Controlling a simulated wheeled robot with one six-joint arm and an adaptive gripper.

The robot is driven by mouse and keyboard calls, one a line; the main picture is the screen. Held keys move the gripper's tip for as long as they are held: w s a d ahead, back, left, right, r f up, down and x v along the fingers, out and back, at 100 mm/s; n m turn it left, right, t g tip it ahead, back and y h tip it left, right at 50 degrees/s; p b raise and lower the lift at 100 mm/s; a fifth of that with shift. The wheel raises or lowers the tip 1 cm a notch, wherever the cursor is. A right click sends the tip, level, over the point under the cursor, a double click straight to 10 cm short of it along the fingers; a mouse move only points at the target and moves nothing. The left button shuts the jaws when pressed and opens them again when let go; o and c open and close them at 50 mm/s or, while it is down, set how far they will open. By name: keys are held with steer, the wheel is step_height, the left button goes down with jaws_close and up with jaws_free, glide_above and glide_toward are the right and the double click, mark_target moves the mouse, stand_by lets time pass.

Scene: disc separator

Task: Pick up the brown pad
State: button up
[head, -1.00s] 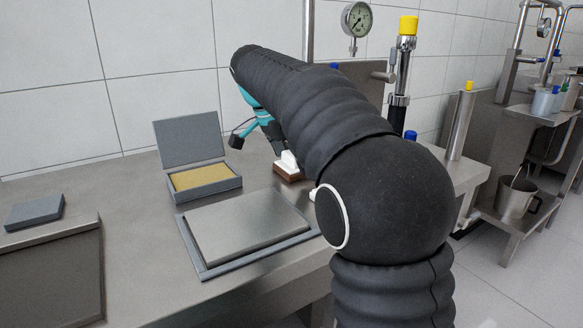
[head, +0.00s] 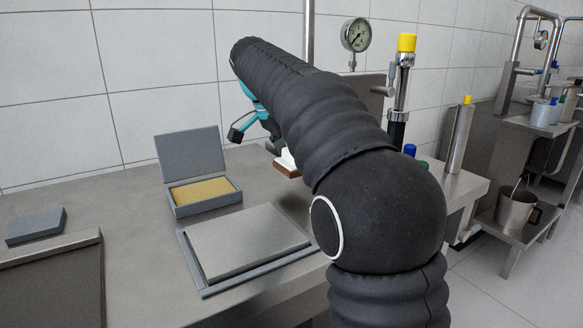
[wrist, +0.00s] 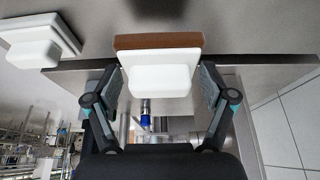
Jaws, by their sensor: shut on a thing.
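The brown pad (wrist: 150,42) has a brown slab base and a white block handle (wrist: 160,78). In the wrist view my gripper (wrist: 158,86) is shut on the white handle, with one finger on each side. In the head view the pad (head: 287,171) shows just left of my arm, a little above the steel table; my arm hides part of it.
An open grey box with a tan pad (head: 203,191) and a flat metal plate (head: 248,242) in a grey tray lie left of my arm. A white-handled block (wrist: 35,42) is at the left in the wrist view. Yellow-capped cylinders (head: 460,135) stand at the right.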

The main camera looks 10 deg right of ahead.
steer(key=s+d+r, duration=0.5)
steer(key=d+r, duration=0.1)
steer(key=d, duration=0.4)
steer(key=shift+s+d+r, duration=0.2)
steer(key=shift+r, duration=0.15)
steer(key=o, duration=0.4)
steer(key=shift+c, duration=1.3)
